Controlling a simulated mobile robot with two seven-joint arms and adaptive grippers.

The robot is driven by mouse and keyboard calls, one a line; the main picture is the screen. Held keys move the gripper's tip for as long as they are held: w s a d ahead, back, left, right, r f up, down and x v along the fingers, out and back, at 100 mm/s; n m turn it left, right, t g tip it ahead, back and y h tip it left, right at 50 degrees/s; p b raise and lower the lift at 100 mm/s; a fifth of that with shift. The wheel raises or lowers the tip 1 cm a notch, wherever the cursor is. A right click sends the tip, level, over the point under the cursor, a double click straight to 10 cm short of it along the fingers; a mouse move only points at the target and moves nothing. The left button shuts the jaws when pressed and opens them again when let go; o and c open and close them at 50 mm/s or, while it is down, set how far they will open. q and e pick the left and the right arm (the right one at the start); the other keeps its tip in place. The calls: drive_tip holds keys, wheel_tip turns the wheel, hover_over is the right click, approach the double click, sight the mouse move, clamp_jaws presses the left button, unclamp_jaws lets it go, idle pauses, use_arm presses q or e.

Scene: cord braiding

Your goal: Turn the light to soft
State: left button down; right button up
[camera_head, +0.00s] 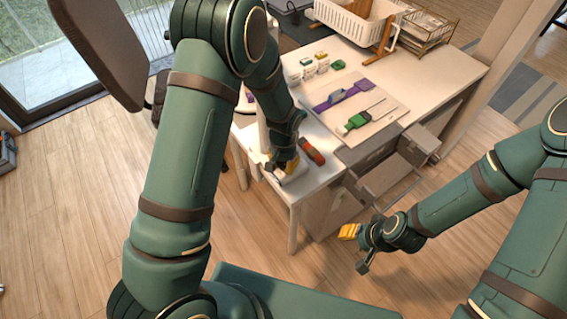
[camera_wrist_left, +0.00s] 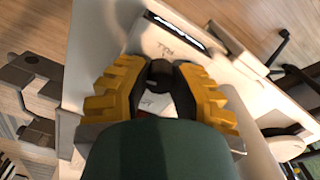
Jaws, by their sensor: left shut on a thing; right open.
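A small white control box (camera_wrist_left: 150,35) sits at the near left corner of the table, with a dark label strip (camera_wrist_left: 181,30) and upside-down lettering too small to read surely. Its white edge shows in the head view (camera_head: 296,177) below my left gripper (camera_head: 283,167). In the left wrist view, the yellow fingers of my left gripper (camera_wrist_left: 158,75) are closed around a dark knob (camera_wrist_left: 159,69) on the box. Which setting the knob points to is hidden. My right gripper (camera_head: 348,231) is open and empty, in the air beside the table's drawers.
An orange-red object (camera_head: 312,150) lies right beside my left gripper. A board (camera_head: 375,112) holds purple and green pieces. A white basket (camera_head: 350,22) stands at the back of the white table (camera_head: 450,70). Open drawers (camera_head: 385,178) stick out near my right arm.

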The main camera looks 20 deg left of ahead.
sight(283, 163)
idle(0.3)
use_arm(q)
drive_tip(key=c, duration=0.7)
unclamp_jaws()
drive_tip(key=shift+c, duration=0.2)
wheel_tip(283, 163, up, 12)
